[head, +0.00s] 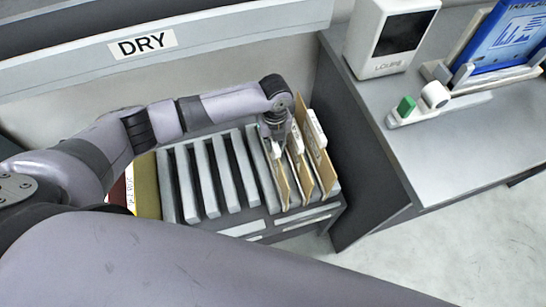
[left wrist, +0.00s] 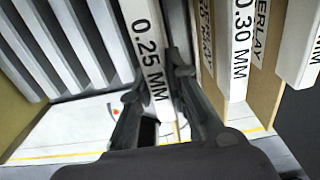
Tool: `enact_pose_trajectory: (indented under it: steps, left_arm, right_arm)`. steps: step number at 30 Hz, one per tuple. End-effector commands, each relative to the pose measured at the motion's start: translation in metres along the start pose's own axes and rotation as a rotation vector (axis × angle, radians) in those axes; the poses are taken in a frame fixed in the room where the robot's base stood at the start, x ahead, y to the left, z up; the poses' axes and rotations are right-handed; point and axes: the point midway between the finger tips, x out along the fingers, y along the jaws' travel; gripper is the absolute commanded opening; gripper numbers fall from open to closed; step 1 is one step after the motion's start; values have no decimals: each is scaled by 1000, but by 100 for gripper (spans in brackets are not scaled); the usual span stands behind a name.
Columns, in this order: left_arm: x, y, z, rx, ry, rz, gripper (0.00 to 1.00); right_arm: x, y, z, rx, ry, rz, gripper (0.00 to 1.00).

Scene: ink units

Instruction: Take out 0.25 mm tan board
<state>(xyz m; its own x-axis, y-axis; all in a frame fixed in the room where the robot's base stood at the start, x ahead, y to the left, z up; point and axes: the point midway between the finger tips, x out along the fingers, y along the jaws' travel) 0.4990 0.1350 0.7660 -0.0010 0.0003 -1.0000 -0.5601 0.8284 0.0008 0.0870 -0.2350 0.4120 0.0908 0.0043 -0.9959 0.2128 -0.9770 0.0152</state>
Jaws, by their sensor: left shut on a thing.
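The 0.25 mm tan board (head: 281,182) stands in a slot of the grey rack, leftmost of the tan boards. Its white edge strip reading 0.25 MM (left wrist: 148,45) runs between my fingers in the left wrist view. My left gripper (head: 276,139) is shut on this board near its top edge; it also shows in the left wrist view (left wrist: 156,88). The gripper hides part of the board in the head view. Just right of it, a board marked 0.30 MM (left wrist: 241,40) stands close to my right-hand finger. My right gripper is not in view.
The rack (head: 250,228) has several empty slots to the left. Another tan board with a white strip (head: 316,128) stands at the right end. A DRY sign (head: 142,44) is on the ledge behind. A grey counter (head: 450,145) with a white device (head: 390,38) lies right.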

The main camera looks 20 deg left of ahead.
Motion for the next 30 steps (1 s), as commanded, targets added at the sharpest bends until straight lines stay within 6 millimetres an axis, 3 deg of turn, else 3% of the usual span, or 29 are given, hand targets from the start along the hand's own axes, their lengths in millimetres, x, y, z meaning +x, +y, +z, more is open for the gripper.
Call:
enact_pose_trajectory:
  steps: [3,21,30]
  left_arm:
    - [-22,0,0,0,-1,-1,0]
    - [-94,0,0,0,0,-1,0]
    - [-99,0,0,0,0,-1,0]
  right_arm:
    - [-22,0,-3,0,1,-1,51]
    - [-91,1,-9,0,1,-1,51]
    - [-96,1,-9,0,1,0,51]
